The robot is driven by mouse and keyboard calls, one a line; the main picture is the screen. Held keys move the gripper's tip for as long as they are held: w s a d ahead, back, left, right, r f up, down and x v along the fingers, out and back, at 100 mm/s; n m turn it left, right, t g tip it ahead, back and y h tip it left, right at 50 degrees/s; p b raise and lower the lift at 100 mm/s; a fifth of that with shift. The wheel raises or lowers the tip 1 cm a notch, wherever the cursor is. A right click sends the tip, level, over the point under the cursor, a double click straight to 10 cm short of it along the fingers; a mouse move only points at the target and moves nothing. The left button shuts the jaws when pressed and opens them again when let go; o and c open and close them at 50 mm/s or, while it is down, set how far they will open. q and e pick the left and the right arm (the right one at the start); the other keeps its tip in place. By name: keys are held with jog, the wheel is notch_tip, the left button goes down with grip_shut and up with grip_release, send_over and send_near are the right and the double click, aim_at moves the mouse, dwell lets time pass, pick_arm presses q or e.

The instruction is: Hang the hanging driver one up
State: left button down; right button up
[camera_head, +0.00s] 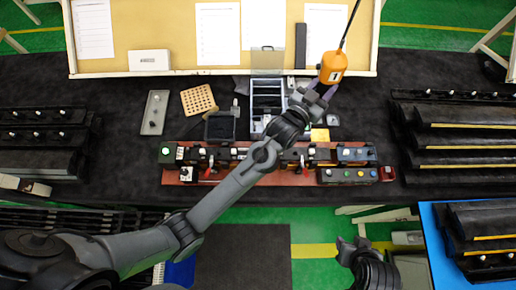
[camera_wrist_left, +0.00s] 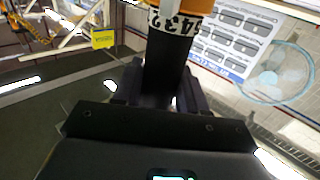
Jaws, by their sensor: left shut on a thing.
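The hanging driver one has an orange body (camera_head: 333,67) with a white label reading 1. A dark cord runs up from it past the top edge. My left gripper (camera_head: 318,94) is just below the orange body and shut on the driver's dark lower part. In the left wrist view, the dark part of the driver (camera_wrist_left: 168,70) stands between the fingers, with a white number band and orange above it. The driver's lower end is hidden. My right gripper (camera_head: 352,245) is low in the head view, in front of the table, empty and seemingly open.
A red-brown fixture (camera_head: 285,178) with clamps and buttons lies at the front of the dark table. Small trays (camera_head: 266,97) stand behind it. Racks of dark trim parts stand left (camera_head: 40,137) and right (camera_head: 462,140). A tan board (camera_head: 170,30) with papers is behind.

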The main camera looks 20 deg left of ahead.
dwell(0.3)
pick_arm(q)
grip_release()
dwell(0.4)
jog(key=shift+s, duration=0.1)
dwell(0.5)
jog(key=shift+r+v, duration=0.15)
jog(key=shift+v, duration=0.75)
jog(key=shift+r+v, duration=0.15)
jog(key=shift+v, duration=0.75)
send_near(321, 90)
jog(key=shift+w+d+r, duration=0.2)
jog(key=shift+w+r, duration=0.5)
jog(key=shift+w, duration=0.1)
